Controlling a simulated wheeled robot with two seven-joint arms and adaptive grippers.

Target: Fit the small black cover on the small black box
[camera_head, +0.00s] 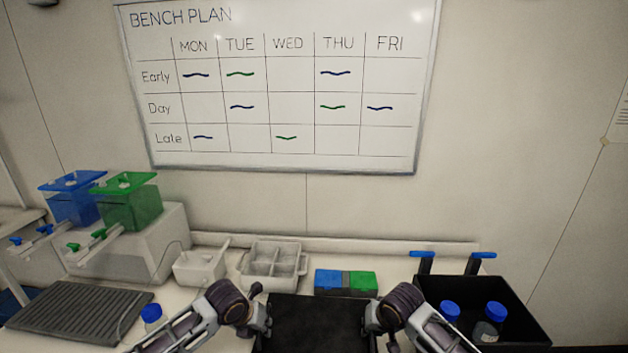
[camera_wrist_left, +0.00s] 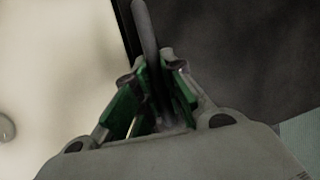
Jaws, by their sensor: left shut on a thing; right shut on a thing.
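A flat, dark panel, which looks like the small black cover (camera_head: 314,326), lies between my two grippers at the bottom middle of the head view. My left gripper (camera_head: 262,322) is at its left edge and my right gripper (camera_head: 374,322) at its right edge. In the left wrist view, my left gripper's green-padded fingers (camera_wrist_left: 150,82) are shut on a thin grey bar (camera_wrist_left: 146,28), beside a dark surface (camera_wrist_left: 240,50). The right fingertips are mostly hidden. I cannot tell whether the small black box is under the panel.
An open black crate (camera_head: 520,300) with blue-capped bottles (camera_head: 490,322) stands at the right. Behind the panel are a blue and green block (camera_head: 346,283) and a divided pale tray (camera_head: 272,262). A ridged grey plate (camera_head: 80,312) and a blue-capped bottle (camera_head: 152,314) are at the left.

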